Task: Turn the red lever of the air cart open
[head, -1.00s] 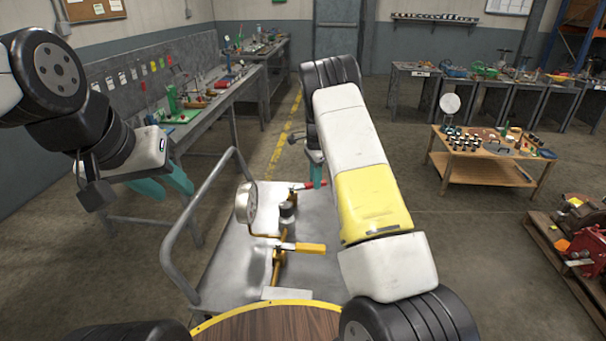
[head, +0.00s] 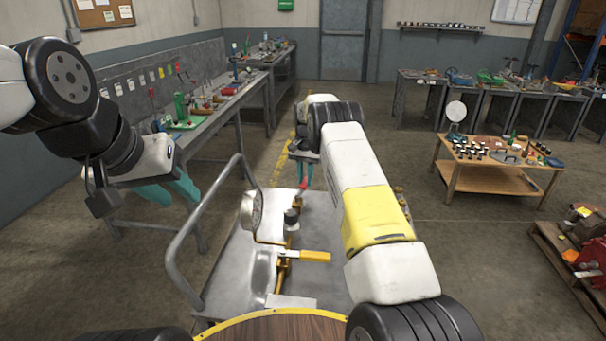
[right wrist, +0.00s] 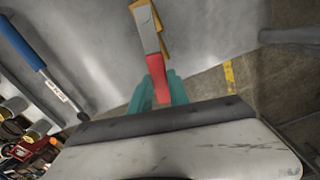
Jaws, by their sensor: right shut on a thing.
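My left gripper (head: 172,190) is open and empty, in the air left of the cart.
A blue-handled part (right wrist: 22,42) shows in the right wrist view. A workbench (head: 215,115) is at the left, a wooden table (head: 480,172) at the right. Floor between cart and table is clear.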

